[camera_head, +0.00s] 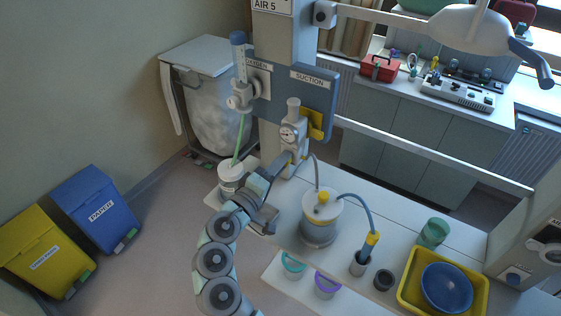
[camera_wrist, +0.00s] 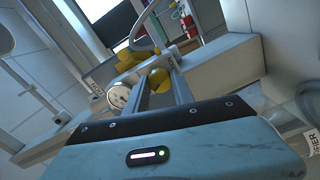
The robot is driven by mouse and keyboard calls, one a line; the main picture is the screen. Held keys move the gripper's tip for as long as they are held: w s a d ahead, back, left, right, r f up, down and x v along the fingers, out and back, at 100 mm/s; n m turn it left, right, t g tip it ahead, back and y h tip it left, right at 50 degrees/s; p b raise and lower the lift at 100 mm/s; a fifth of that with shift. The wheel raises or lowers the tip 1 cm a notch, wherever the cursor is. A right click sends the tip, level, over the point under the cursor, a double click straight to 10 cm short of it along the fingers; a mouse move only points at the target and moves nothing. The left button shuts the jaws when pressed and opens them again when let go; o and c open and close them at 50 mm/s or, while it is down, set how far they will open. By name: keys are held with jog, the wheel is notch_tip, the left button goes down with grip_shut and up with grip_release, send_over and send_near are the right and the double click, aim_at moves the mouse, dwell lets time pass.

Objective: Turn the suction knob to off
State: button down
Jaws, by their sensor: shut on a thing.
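The suction regulator (camera_head: 291,132) hangs below the blue SUCTION panel (camera_head: 312,88), with a round white gauge that also shows in the wrist view (camera_wrist: 119,96). My gripper (camera_head: 292,157) reaches the lower part of the regulator from the lower left. In the wrist view my gripper (camera_wrist: 161,72) has its two grey fingers on either side of a rounded yellow part (camera_wrist: 160,79). It is shut on the suction knob, which the fingers mostly hide. I cannot read the knob's setting.
A suction canister (camera_head: 320,222) with a yellow-topped lid and tubing stands on the white counter, right of my arm. A white jar (camera_head: 231,177) stands to the left. A yellow tray (camera_head: 413,292) with a blue bowl (camera_head: 446,287) is at the lower right. The oxygen flowmeter (camera_head: 240,80) hangs at left.

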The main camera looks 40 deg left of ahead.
jog(key=n+p, duration=0.1)
jog(key=n, duration=0.5)
dwell(0.6)
jog(key=c, duration=1.1)
grip_release()
jog(key=shift+o, duration=0.2)
jog(key=s+d+b, duration=0.2)
jog(key=s, duration=0.8)
jog(key=shift+s, duration=0.35)
